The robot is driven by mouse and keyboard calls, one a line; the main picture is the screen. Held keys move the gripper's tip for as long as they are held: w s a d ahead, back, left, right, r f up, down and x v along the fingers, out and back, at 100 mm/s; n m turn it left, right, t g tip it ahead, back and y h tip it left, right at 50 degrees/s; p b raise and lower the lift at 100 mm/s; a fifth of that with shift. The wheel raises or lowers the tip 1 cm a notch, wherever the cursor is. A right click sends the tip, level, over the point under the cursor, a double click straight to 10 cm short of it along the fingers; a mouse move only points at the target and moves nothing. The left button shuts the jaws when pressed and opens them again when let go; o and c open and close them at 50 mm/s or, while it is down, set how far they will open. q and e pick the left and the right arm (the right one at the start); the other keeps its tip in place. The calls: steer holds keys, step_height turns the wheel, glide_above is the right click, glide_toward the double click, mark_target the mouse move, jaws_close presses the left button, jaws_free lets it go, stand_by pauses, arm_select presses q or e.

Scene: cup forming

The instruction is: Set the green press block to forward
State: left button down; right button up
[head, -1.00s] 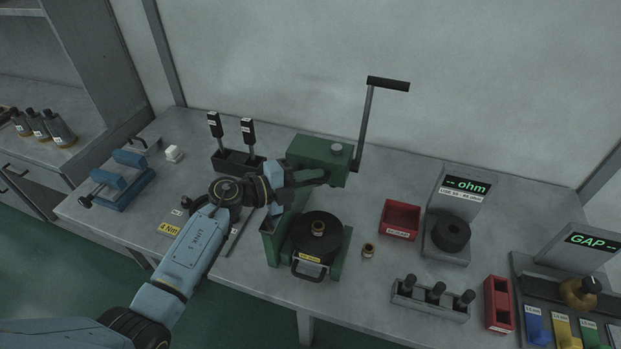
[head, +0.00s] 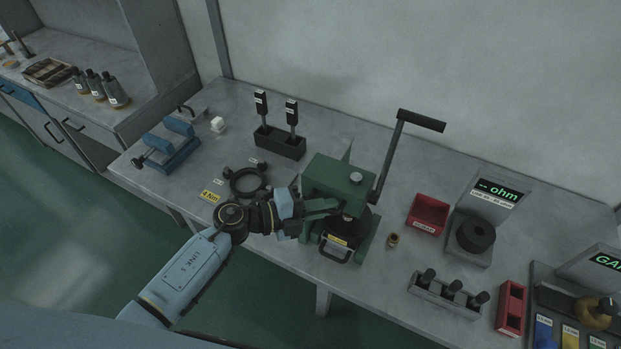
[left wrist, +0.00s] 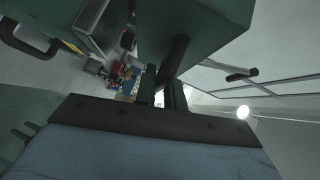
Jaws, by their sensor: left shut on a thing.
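The green press block (head: 338,183) stands over the front of the press, above the round black die (head: 366,224), and hides much of it. It also fills the top of the left wrist view (left wrist: 195,25). A dark rod (left wrist: 172,60) hangs from its underside. My left gripper (head: 333,210) reaches in from the left, just below the block's front edge. In the left wrist view its fingers (left wrist: 163,94) are shut around the dark rod; the exact contact is partly hidden. My right gripper is not in view.
A black lever (head: 405,150) rises at the press's right. A small brass cup (head: 393,240), a red bin (head: 428,214) and the ohm meter (head: 475,235) stand to the right. A black ring (head: 248,183) lies left of the press. The table's front edge is close.

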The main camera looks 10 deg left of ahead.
arm_select(q)
steer(key=shift+s+f, duration=0.15)
steer(key=shift+s, duration=0.25)
steer(key=c, duration=1.8)
jaws_free()
steer(key=shift+o, duration=0.2)
steer(key=b+v, duration=0.1)
steer(key=v, duration=1.2)
steer(key=shift+s+a+b, duration=0.15)
steer(key=shift+s+b, duration=0.05)
steer(key=shift+b, duration=0.1)
